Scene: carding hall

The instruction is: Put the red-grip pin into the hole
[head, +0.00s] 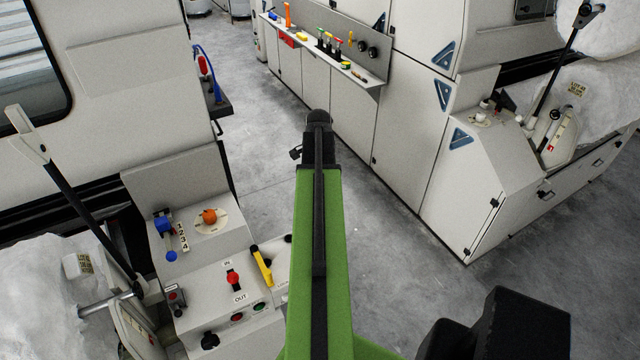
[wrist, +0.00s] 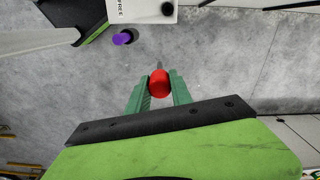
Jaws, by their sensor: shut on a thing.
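In the wrist view my gripper (wrist: 159,88) is shut on the red-grip pin (wrist: 159,83). The round red grip sits between the green fingers, and a thin grey tip shows just beyond it. The pin is held in the air over the grey floor. A white panel (wrist: 128,11) at the top edge has lettering that seems to read FREE and a round black spot (wrist: 167,9), which may be the hole; I cannot tell. The pin is apart from this panel. In the head view my arm hides the fingers and pin.
In the head view a console (head: 190,290) with a red knob (head: 233,278), an orange knob (head: 209,216) and a yellow lever (head: 262,266) stands at left. A long tool shelf (head: 325,62) runs along the back cabinets. The grey floor (head: 375,235) between is clear. A purple piece (wrist: 122,39) shows in the wrist view.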

